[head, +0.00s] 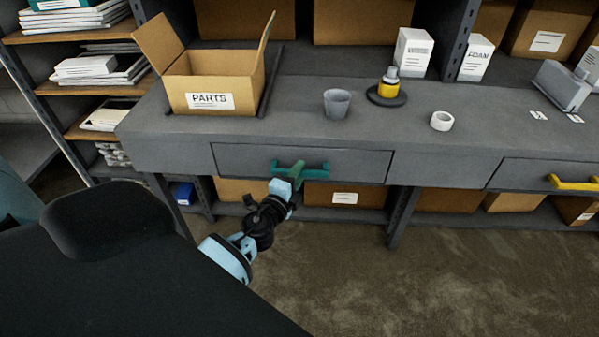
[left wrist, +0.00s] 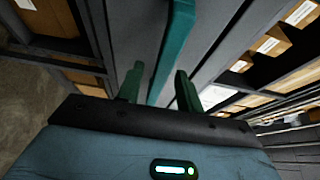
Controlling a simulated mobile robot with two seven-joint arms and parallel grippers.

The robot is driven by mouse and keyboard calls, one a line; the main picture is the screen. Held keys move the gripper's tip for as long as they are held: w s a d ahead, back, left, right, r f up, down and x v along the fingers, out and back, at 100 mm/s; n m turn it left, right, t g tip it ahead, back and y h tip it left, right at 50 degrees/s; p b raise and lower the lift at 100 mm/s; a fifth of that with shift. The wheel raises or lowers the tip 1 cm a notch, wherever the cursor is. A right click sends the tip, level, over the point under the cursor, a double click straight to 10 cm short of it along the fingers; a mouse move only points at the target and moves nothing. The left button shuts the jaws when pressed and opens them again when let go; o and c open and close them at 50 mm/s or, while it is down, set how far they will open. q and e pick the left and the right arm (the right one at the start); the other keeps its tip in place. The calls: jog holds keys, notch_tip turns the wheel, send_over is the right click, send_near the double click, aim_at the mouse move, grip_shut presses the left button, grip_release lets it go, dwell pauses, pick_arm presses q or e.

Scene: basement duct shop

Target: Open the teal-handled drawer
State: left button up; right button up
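The drawer (head: 235,162) is grey, set in the front of the grey workbench, and looks closed, its front flush. Its teal handle (head: 318,168) is a horizontal bar across the front. My left gripper (head: 291,171) is at the handle, its green fingers overlapping the bar in the head view. In the left wrist view the teal handle (left wrist: 176,38) runs between the two fingertips of my left gripper (left wrist: 159,82), with a small gap showing on each side, so the fingers look open around it. The gripper hides part of the handle in the head view. My right gripper is not in view.
A second drawer (head: 529,175) with a yellow handle (head: 574,183) is at the right. On the bench stand an open parts box (head: 213,85), a grey cup (head: 337,103), a yellow-and-black item (head: 388,88) and a white ring (head: 441,121). The floor (head: 430,270) in front is clear.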

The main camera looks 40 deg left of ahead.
pick_arm(q)
jog(key=shift+w+a, duration=0.1)
jog(key=shift+w, duration=0.55)
jog(key=shift+c, duration=0.5)
grip_shut()
